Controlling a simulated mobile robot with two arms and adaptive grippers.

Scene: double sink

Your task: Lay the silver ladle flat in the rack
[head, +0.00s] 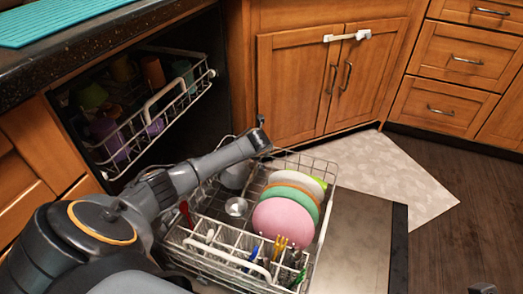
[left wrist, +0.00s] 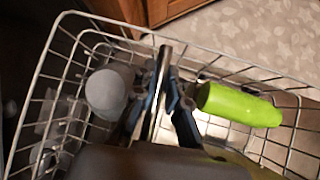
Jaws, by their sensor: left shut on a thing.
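The silver ladle's handle (left wrist: 160,85) shows in the left wrist view as a shiny strip between the fingers of my left gripper (left wrist: 163,98). The gripper is shut on it, over the lower rack (left wrist: 60,60). The ladle's bowl cannot be made out for sure. In the head view my left gripper (head: 262,138) is at the far end of the pulled-out lower rack (head: 212,262). A small dark part (head: 482,288) at the bottom right edge may be my right gripper; its jaws do not show.
The rack holds a pink plate (head: 282,222), a green plate, other dishes, a grey cup (left wrist: 107,90), a lime-green item (left wrist: 240,105) and cutlery in a front basket. A small silver round item (head: 236,206) lies left of the plates. The upper rack (head: 150,115) holds cups.

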